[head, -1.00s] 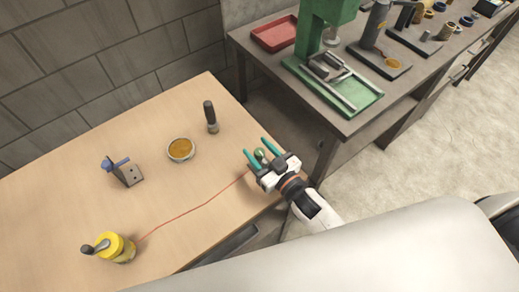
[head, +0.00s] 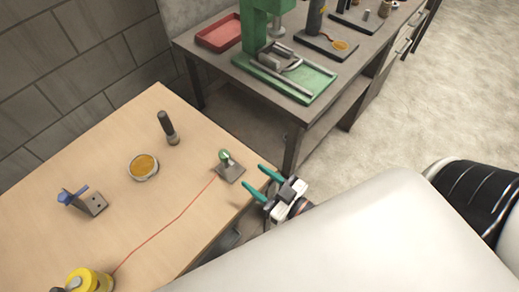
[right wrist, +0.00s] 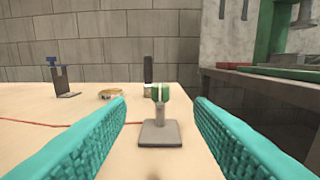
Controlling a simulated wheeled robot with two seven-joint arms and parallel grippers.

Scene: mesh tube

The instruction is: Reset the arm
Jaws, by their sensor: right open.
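My right gripper (head: 258,180) is open and empty, with teal fingers, just off the right edge of the wooden table (head: 125,125). In the right wrist view its fingers (right wrist: 160,130) stand wide apart, with a small grey stand (right wrist: 160,133) with a green and white top seen between them, farther ahead. The stand (head: 230,170) sits upright near the table's right edge, apart from the fingers. A red line (head: 180,213) runs from it to a yellow spool device (head: 90,280) at the lower left. My left gripper is not in view.
A dark-handled tool (head: 168,128), a round dish of orange material (head: 143,167) and a grey bracket with a blue knob (head: 85,201) stand on the table. A grey workbench (head: 300,105) with a green press (head: 262,35) and red tray (head: 219,33) is behind.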

